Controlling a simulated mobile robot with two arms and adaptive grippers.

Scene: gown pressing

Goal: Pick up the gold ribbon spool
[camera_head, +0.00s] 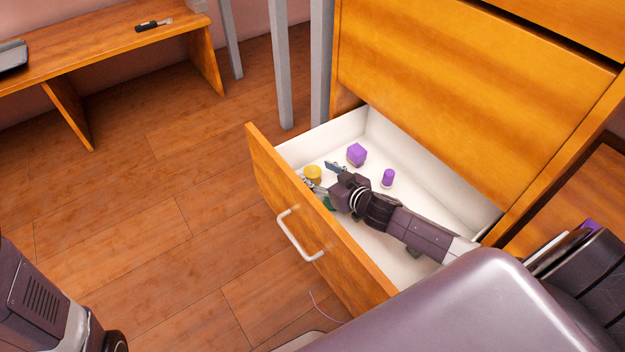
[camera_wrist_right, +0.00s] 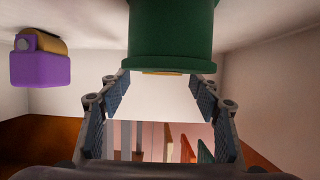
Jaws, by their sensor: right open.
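The gold ribbon spool (camera_head: 313,172), a short yellow cylinder, stands in the open white drawer near its front panel. My right gripper (camera_head: 324,178) reaches into the drawer with its fingers apart, close beside the spool; I cannot tell whether they touch. In the wrist view the open right gripper (camera_wrist_right: 160,92) has a large green cylinder (camera_wrist_right: 172,35) just ahead of its fingertips, with a thin gold edge under it. A bit of green (camera_head: 328,202) also shows beside the gripper in the head view. My left gripper is out of view.
A purple block (camera_head: 356,154) and a small purple cylinder (camera_head: 387,178) lie farther back in the drawer (camera_head: 440,192). The front panel (camera_head: 268,180) and side walls bound the space. A wooden bench (camera_head: 110,45) stands at the upper left; the floor between is clear.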

